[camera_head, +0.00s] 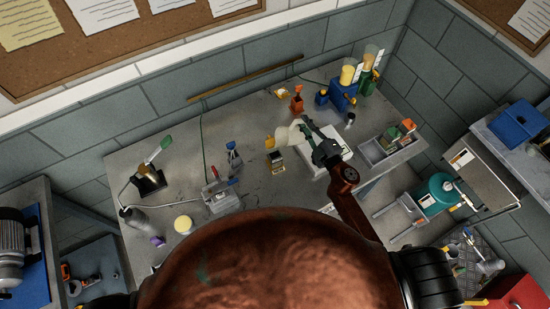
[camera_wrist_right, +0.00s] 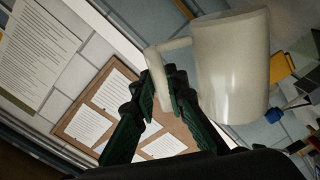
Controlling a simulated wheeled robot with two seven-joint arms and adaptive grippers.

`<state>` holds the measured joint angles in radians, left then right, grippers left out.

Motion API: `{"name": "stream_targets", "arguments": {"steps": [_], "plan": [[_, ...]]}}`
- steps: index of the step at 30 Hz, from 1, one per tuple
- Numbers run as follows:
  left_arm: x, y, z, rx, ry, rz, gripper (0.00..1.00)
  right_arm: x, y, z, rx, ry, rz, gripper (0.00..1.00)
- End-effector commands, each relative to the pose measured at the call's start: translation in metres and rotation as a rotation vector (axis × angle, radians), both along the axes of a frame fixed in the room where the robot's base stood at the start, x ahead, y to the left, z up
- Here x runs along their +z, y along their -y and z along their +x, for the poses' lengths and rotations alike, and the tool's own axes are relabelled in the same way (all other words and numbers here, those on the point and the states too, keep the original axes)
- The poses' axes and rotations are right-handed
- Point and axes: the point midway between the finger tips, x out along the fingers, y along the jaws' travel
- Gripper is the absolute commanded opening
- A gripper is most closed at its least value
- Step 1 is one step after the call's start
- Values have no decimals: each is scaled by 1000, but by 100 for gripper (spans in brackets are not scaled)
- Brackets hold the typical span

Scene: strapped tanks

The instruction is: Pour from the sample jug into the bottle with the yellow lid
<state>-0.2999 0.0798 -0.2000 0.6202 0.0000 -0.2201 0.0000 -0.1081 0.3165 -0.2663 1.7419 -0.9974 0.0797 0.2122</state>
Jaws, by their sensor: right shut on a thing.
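The sample jug, a cream-white jug (camera_head: 287,136), is held above the worktable. My right gripper (camera_head: 306,130) is shut on its handle; the right wrist view shows the jug body (camera_wrist_right: 232,72) with the handle between the dark green fingers (camera_wrist_right: 160,92). In the head view the jug reaches left from the gripper and looks tilted; its contents are hidden. A small bottle with a dark label (camera_head: 275,161) stands just below and left of the jug, with a yellow part, apparently its lid (camera_head: 269,142), at its top. The jug and bottle look apart. My left gripper is not in view.
A white flat block (camera_head: 325,158) lies under my right gripper. A grey tray (camera_head: 376,150), blue apparatus (camera_head: 340,95) and orange item (camera_head: 297,101) stand nearby. A grey device (camera_head: 220,196) and round pale-yellow-topped item (camera_head: 183,224) are to the left. The table's back left is mostly clear.

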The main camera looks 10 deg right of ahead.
Motion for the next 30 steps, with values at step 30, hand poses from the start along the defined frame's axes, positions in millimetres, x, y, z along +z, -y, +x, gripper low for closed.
{"name": "stream_targets", "arguments": {"steps": [30], "plan": [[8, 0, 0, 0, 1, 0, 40, 11, -9, -3, 0, 33, -85, 0]]}}
